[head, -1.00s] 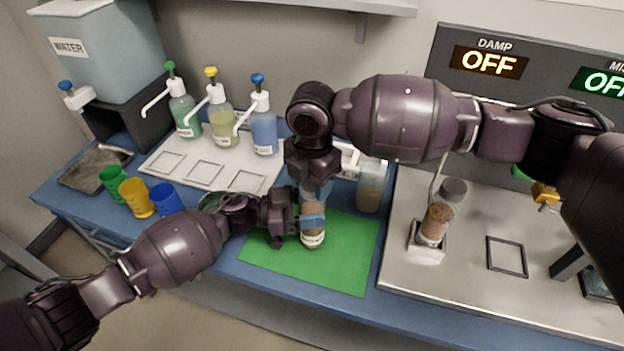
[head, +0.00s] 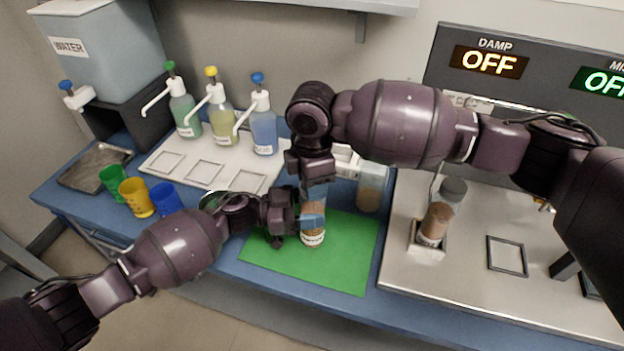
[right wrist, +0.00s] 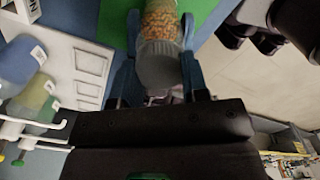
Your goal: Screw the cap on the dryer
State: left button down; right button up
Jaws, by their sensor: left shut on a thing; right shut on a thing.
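A clear jar of brown granules (head: 313,238) with a white label stands upright on the green mat (head: 345,262); I take it to be the dryer. My left gripper (head: 311,221) is shut on the jar's body from the left. My right gripper (head: 314,192) points down from above and is shut on the jar's grey cap (right wrist: 158,70). In the right wrist view the blue fingers (right wrist: 158,85) are on both sides of the cap, which sits on the jar's top in line with it. Whether the thread is tight cannot be told.
A clear container (head: 371,188) stands behind the mat. Another capped jar (head: 436,222) stands in a holder on the metal panel at right. Pump bottles (head: 263,128) stand on a white tray (head: 250,180); coloured cups (head: 137,197) are at left. The mat's front right is clear.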

jog(key=shift+m, duration=1.1)
jog(key=o, duration=1)
jog(key=shift+r, duration=2.25)
jog(key=shift+o, duration=0.4)
